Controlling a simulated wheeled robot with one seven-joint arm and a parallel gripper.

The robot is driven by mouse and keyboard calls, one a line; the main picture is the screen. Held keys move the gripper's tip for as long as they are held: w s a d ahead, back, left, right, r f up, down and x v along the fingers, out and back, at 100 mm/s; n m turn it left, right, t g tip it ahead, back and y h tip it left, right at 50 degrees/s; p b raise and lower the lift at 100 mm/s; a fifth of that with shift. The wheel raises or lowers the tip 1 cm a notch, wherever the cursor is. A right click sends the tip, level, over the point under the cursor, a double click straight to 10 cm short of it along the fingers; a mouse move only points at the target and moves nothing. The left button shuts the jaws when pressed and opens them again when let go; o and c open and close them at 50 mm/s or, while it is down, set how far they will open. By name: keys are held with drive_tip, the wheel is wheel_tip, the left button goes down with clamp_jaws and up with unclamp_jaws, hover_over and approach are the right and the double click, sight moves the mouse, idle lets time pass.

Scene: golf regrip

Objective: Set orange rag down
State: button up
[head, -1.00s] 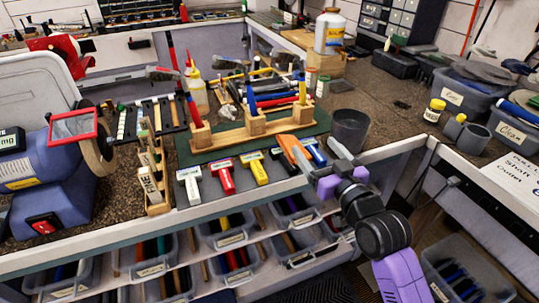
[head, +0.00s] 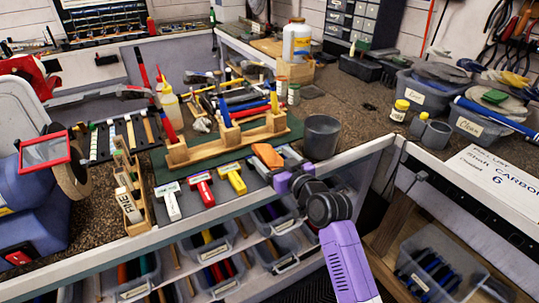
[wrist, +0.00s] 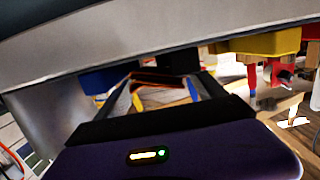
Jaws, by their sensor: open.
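The orange rag (head: 267,155) shows as a small folded shape at the bench's front, right of the yellow-headed tool. My gripper (head: 276,164) is open, with its grey fingertips close around the rag from the front edge side. In the wrist view the rag (wrist: 158,79) appears as an orange strip between the tips of my spread fingers (wrist: 160,88). I cannot tell whether a finger still touches it. Its underside and the part behind my fingers are hidden.
White, red and yellow-headed tools (head: 200,187) lie left of the rag. A wooden rack (head: 225,143) stands behind it on a green mat. A dark grey cup (head: 322,135) stands close on the right. Open bins (head: 275,218) sit below the bench edge.

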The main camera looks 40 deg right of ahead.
sight(273, 156)
drive_tip(key=shift+w+d, duration=0.1)
drive_tip(key=shift+w, duration=0.2)
drive_tip(key=c, duration=1.6)
drive_tip(key=shift+o, duration=0.2)
wheel_tip(273, 156, up, 20)
drive_tip(key=shift+f+p, duration=0.1)
drive_tip(key=shift+p, duration=0.45)
